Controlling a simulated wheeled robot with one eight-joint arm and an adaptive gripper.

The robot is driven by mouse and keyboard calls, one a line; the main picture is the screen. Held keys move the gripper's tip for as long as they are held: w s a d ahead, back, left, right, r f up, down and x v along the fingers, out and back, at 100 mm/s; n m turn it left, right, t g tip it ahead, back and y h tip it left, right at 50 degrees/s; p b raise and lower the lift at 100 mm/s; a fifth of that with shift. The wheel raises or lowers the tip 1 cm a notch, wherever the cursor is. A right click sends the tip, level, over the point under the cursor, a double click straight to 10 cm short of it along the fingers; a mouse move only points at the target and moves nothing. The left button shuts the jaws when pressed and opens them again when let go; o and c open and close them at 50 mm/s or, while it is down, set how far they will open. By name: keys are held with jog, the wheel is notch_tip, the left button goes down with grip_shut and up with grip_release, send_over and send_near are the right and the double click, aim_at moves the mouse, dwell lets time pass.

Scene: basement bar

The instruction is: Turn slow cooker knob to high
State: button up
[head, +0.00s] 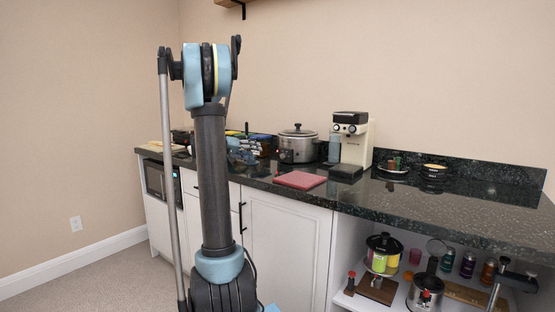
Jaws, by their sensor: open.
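The slow cooker (298,145) stands upright on the dark counter near the wall, with a silver body, dark base and lidded top. Its front faces me; a small reddish spot shows low on its left front, too small to read as a knob setting. My gripper (250,152) shows small beside my upright arm, over the counter to the left of the cooker and apart from it. It is open and looks empty. My arm column hides part of it, and its fingers are hard to make out against the things behind.
A pink board (299,180) lies in front of the cooker. A coffee machine (351,140) stands to its right, with a bluish canister (334,148) between. A colourful box (262,144) is left of the cooker.

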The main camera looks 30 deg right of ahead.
aim_at(281, 156)
jog(key=x, duration=1.6)
jog(key=shift+d, duration=0.1)
jog(key=shift+c, duration=0.6)
jog(key=c, duration=0.9)
jog(key=shift+c, duration=0.2)
